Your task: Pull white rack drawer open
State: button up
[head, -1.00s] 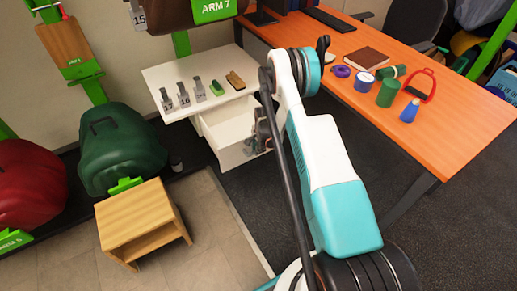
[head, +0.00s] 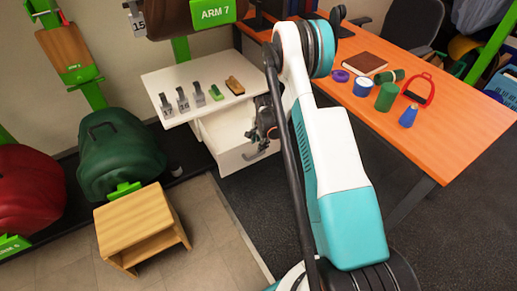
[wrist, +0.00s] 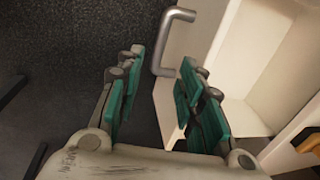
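The white rack (head: 160,85) stands left of the desk, and its drawer (head: 232,162) is pulled out, with the open inside showing. The drawer's grey bar handle (head: 258,154) is on its front face. In the wrist view the handle (wrist: 172,38) lies just beyond the fingertips, between the two finger lines, and the open drawer (wrist: 250,60) is at the right. My gripper (head: 265,128) is by the drawer front, above the handle. In the wrist view my gripper (wrist: 163,72) has its green-padded fingers spread apart, with nothing between the pads.
Several numbered hooks (head: 183,100) and a brown brush (head: 235,86) are on the rack top. An orange desk (head: 440,130) holds a book, spools and cups at the right. A wooden stool (head: 140,220) stands at the left. Dark floor (head: 235,205) is free before the drawer.

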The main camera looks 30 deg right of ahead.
jog(key=shift+s+r, duration=0.15)
jog(key=shift+r, duration=0.65)
jog(key=shift+s+r, duration=0.15)
jog(key=shift+r, duration=0.65)
jog(key=shift+r, duration=0.1)
jog(key=s+a+r+n+t, duration=0.1)
jog(key=s+a+r+n, duration=0.15)
jog(key=r, duration=0.65)
jog(key=s+a+r+n, duration=0.2)
jog(key=a+r, duration=0.2)
jog(key=r, duration=0.6)
jog(key=s+a+r+n+t, duration=0.1)
jog(key=s+a+r+n, duration=0.25)
jog(key=r, duration=0.55)
jog(key=s+a+r+n+t, duration=0.1)
jog(key=s+a+r+n, duration=0.4)
jog(key=s+r, duration=0.45)
jog(key=s+a+n+t, duration=0.2)
jog(key=s+a+n, duration=0.2)
jog(key=s, duration=1)
jog(key=shift+a+r, duration=0.15)
jog(key=shift+a, duration=0.35)
